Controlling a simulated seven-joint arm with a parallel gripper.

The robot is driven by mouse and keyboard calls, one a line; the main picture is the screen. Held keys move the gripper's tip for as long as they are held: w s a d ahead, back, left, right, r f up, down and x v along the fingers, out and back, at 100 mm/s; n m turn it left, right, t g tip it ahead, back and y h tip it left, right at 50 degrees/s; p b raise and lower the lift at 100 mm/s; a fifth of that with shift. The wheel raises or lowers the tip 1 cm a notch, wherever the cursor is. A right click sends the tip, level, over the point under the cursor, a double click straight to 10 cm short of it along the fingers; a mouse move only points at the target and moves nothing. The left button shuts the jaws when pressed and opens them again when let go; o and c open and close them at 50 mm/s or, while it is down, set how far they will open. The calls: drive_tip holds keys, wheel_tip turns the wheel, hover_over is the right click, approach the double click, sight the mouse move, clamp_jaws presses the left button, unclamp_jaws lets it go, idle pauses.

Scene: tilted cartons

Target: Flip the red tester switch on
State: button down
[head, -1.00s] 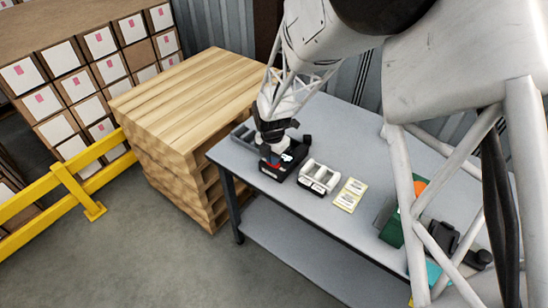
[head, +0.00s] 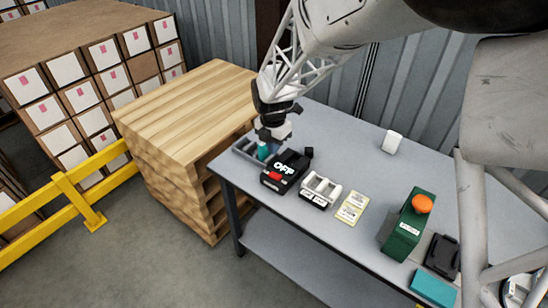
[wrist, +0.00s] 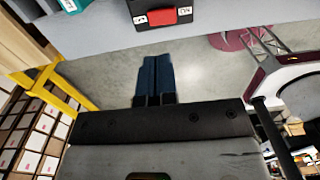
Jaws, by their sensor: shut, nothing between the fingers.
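The black tester (head: 292,160) sits on the grey table, with white "OFF" lettering on its top. Its red switch (head: 274,175) is at the front edge. In the wrist view the tester (wrist: 155,4) is cut off by the top edge, and its red switch (wrist: 163,17) lies between two white labels too small to read. My gripper (head: 268,143) is above the table just left of the tester and apart from it. In the wrist view its two dark blue fingers (wrist: 155,60) are together and empty, below the switch in the picture.
A grey tray (head: 243,151) with a teal item (head: 263,151) lies left of the tester. A white-and-black holder (head: 320,190), a yellow card (head: 352,207) and a green box with an orange button (head: 421,204) stand to the right. Stacked pallets (head: 190,100) adjoin the table.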

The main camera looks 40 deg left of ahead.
sight(278, 176)
drive_tip(key=shift+r, duration=1.8)
drive_tip(key=shift+a, duration=0.2)
drive_tip(key=shift+a+r+h, duration=0.1)
drive_tip(key=shift+a+h, duration=0.2)
drive_tip(key=shift+h, duration=0.4)
drive_tip(key=f, duration=0.4)
drive_tip(key=d+f, duration=0.1)
drive_tip(key=f, duration=0.4)
drive_tip(key=d+f, duration=0.1)
drive_tip(key=f, duration=0.4)
drive_tip(key=shift+d, duration=0.1)
